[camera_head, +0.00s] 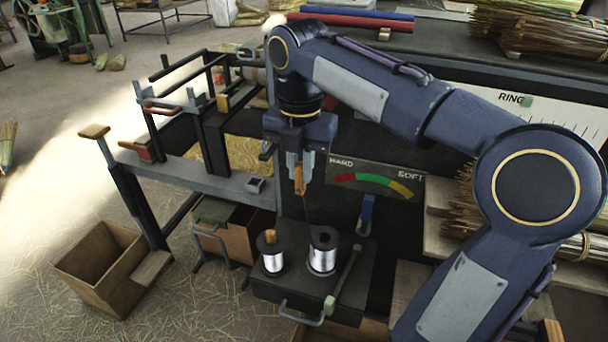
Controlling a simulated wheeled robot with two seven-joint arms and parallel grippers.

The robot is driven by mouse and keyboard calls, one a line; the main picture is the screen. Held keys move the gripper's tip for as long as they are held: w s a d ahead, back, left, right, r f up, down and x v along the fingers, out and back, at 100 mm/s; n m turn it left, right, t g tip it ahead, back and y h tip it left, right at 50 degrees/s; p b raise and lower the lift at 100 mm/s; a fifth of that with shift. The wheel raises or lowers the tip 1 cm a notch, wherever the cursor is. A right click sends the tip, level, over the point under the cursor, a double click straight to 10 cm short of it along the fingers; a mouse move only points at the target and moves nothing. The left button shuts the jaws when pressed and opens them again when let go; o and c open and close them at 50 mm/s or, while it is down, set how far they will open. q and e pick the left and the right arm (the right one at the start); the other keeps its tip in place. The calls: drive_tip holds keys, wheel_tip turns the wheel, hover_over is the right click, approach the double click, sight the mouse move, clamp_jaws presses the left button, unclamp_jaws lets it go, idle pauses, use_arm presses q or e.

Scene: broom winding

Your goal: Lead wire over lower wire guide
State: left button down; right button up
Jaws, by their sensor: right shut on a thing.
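My right gripper (299,172) points down in the middle of the view, above the wire spools. It is shut on a small orange-brown wire end piece (300,187). A thin wire (307,211) hangs from this piece towards the right spool (322,256), which is wound with silvery wire. A second silvery spool (272,259) stands to its left, with an orange-brown piece on top. Both stand on a dark box. A small dark fitting (255,185) sits on the grey bench to the left; I cannot tell whether it is the lower wire guide. My left gripper is out of view.
A panel marked HARD and SOFT (376,181) stands right of the gripper. A lever (344,277) rises beside the right spool. The dark-framed winding machine (213,135) is to the left.

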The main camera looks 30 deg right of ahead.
drive_tip(key=w+d+r+p, duration=0.2)
drive_tip(key=w+r+p, duration=0.4)
drive_tip(key=r+p, duration=0.3)
drive_tip(key=w+d+r+p, duration=0.3)
drive_tip(key=w+r+p, duration=0.4)
drive_tip(key=r+p, duration=0.15)
drive_tip(key=w+a+p, duration=0.5)
drive_tip(key=w+p, duration=0.5)
drive_tip(key=w, duration=0.1)
wheel_tip(320, 180, down, 23)
drive_tip(key=b, duration=1)
drive_tip(key=shift+s+r+b, duration=0.15)
drive_tip(key=shift+b, duration=0.25)
